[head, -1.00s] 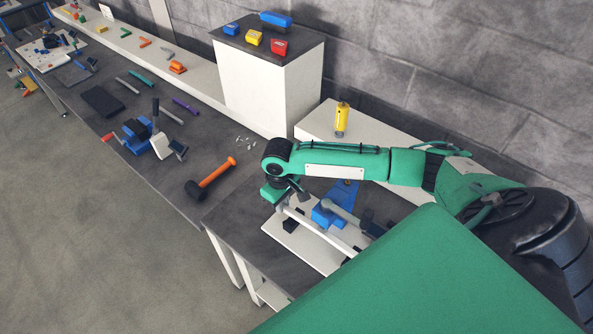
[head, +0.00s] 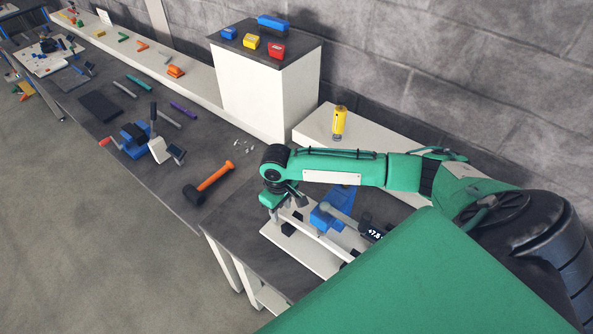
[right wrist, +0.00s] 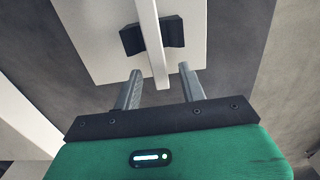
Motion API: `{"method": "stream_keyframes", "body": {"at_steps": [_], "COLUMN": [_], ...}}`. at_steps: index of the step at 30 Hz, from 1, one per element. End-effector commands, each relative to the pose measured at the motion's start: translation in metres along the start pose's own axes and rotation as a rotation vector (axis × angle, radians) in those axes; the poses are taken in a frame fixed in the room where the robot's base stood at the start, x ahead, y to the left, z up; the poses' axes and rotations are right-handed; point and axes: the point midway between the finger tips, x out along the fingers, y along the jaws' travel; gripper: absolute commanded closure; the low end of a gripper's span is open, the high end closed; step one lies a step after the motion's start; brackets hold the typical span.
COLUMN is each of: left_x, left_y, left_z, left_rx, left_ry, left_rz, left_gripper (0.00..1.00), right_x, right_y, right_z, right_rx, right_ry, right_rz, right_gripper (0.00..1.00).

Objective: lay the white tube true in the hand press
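The white tube (head: 328,242) lies lengthwise over the pale base plate (head: 283,243) of the hand press, which has a blue body (head: 321,215) and a grey lever. In the right wrist view the tube (right wrist: 149,25) crosses a black support block (right wrist: 174,33), and its near end reaches between my fingers. My right gripper (right wrist: 160,69) is open, one finger on each side of the tube, with gaps to both. In the head view the right gripper (head: 290,205) is over the tube's far left end, partly hidden by my arm. My left gripper is not in view.
A lit readout (head: 376,234) stands beside the press. An orange-handled mallet (head: 208,182) and a blue vise-like device (head: 136,140) lie on the dark bench. A yellow cylinder (head: 338,123) stands on the white ledge behind my arm. A white cabinet (head: 270,88) bears coloured blocks.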

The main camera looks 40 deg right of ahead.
Motion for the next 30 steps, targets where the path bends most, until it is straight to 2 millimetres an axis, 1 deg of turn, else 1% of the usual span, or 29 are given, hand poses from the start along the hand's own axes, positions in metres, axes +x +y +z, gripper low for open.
{"method": "stream_keyframes", "body": {"at_steps": [7,11,14,18,24,27,30], "left_x": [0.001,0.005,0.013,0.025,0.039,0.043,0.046], "left_y": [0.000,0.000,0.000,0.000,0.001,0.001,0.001], "left_z": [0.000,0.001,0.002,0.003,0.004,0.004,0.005], "left_rx": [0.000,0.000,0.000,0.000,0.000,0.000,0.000], "left_ry": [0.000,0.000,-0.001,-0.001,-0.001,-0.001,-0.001], "left_rz": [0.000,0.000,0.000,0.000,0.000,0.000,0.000], "left_gripper": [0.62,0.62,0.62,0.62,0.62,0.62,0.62], "right_x": [0.000,-0.008,-0.023,-0.054,-0.100,-0.117,-0.129], "right_y": [0.000,0.000,0.000,0.000,0.000,0.000,0.000], "right_z": [0.000,-0.001,-0.001,-0.001,-0.001,-0.001,-0.001], "right_rx": [0.000,0.000,-0.002,-0.002,-0.001,-0.001,0.000], "right_ry": [0.000,0.003,0.004,0.007,0.005,0.004,0.003], "right_rz": [0.000,0.000,0.001,0.001,0.001,0.001,0.000], "right_gripper": [0.59,0.59,0.59,0.59,0.59,0.59,0.59]}}
